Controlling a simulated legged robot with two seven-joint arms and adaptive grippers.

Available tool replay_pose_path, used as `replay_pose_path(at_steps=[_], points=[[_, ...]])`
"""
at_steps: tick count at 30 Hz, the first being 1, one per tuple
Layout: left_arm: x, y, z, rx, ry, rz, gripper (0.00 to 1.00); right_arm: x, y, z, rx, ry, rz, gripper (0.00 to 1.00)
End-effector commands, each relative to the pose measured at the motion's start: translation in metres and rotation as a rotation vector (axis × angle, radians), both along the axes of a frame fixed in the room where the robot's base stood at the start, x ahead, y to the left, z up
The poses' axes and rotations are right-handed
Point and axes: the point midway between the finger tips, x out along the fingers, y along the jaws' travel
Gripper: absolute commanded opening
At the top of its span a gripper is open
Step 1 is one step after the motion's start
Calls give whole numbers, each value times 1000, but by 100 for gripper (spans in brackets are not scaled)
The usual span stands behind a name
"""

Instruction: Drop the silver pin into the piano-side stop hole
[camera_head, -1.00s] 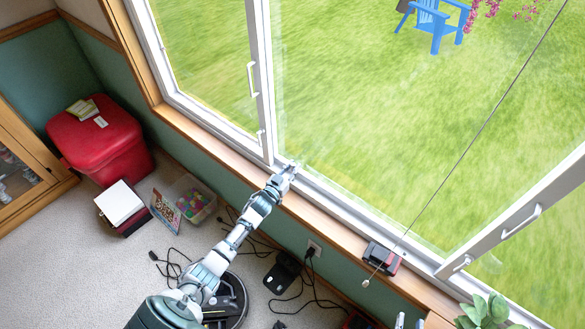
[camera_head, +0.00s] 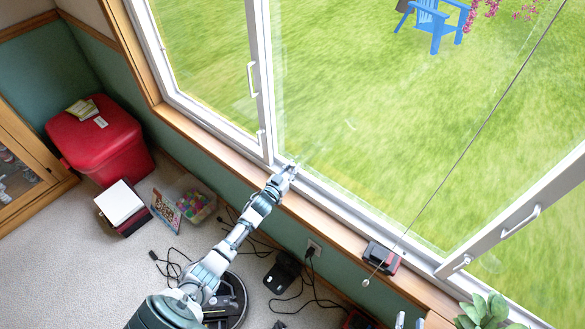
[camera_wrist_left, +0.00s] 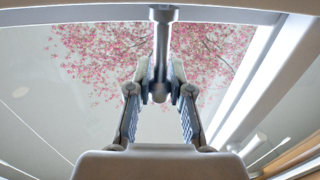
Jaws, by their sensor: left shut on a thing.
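My left gripper (camera_head: 289,169) is at the window's lower frame, by the foot of the upright between the panes. In the left wrist view its two fingers (camera_wrist_left: 160,76) are shut on the silver pin (camera_wrist_left: 162,38), which runs upright in the picture with a wider cap at the top and a rounded end between the fingers. The pin is too small to make out in the head view. I cannot make out a stop hole in either view. Two small pale pieces at the bottom edge may be my right gripper (camera_head: 409,321); its state is unclear.
The window frame (camera_head: 350,211) and wooden sill (camera_head: 330,226) run diagonally past my left gripper. A dark red-and-grey device (camera_head: 381,257) sits on the sill, with a thin cord (camera_head: 470,143) above it. A plant (camera_head: 488,311) stands at lower right.

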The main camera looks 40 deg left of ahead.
Motion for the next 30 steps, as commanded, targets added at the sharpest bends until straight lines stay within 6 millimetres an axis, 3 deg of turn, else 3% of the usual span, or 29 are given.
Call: replay_pose_path(at_steps=[22,23,25,26,30], points=[[0,0,-7,-1,4,0,0,1,0,-2,0,2,0,40],[0,0,-7,-1,4,0,27,1,0,-2,0,2,0,40],[0,-1,-7,-1,5,0,45,1,0,-2,-1,3,0,40],[0,-1,-7,-1,6,0,49,1,0,-2,-1,3,0,40],[0,-1,-8,-1,7,0,49,1,0,-3,0,3,0,40]])
